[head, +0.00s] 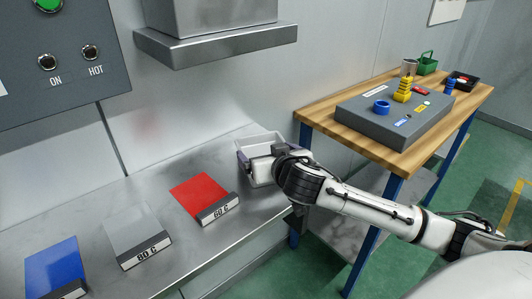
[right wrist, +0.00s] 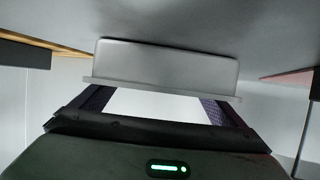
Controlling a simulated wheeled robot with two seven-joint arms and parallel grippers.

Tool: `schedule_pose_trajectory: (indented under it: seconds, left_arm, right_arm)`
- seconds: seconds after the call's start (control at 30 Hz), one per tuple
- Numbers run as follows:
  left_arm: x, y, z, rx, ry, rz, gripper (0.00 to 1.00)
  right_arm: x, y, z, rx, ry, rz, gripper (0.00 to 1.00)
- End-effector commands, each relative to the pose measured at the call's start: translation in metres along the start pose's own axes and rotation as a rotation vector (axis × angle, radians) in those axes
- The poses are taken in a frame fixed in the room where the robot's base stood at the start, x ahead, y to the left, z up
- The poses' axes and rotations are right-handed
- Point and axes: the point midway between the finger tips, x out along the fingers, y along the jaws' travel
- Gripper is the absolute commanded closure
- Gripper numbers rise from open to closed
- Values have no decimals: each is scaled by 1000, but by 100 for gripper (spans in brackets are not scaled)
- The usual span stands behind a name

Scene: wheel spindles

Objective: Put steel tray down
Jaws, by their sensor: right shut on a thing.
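The steel tray (head: 260,143) is a light grey shallow box at the right end of the steel counter, close to the back wall. My right gripper (head: 267,164) reaches in from the right and is shut on the tray's near side. In the right wrist view the tray (right wrist: 165,62) shows as a grey wall and rim ahead of the dark fingers (right wrist: 158,103). I cannot tell whether its underside touches the counter. My left gripper is in neither view.
The steel counter (head: 150,205) carries a red plate (head: 197,191) marked 60 C, a grey plate (head: 133,230) marked 80 C and a blue plate (head: 52,268). A metal hood (head: 215,42) hangs above. A wooden table (head: 340,132) with a grey box (head: 397,115) stands at right.

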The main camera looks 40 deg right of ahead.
Motion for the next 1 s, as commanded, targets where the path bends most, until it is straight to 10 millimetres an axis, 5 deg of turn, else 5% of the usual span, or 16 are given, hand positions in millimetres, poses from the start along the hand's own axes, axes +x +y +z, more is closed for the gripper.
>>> schedule_pose_trajectory:
  seconds: [0.27,0.3,0.33,0.67,1.0]
  left_arm:
    - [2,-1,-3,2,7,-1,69]
    - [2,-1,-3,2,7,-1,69]
    - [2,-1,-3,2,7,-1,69]
    - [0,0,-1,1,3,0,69]
    - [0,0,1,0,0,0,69]
  right_arm:
    - [1,0,1,1,2,0,32]
    - [1,0,1,0,1,0,3]
    - [1,0,1,0,1,0,0]
    - [-5,0,-1,0,1,-1,0]
    - [-71,-1,0,1,0,-3,0]
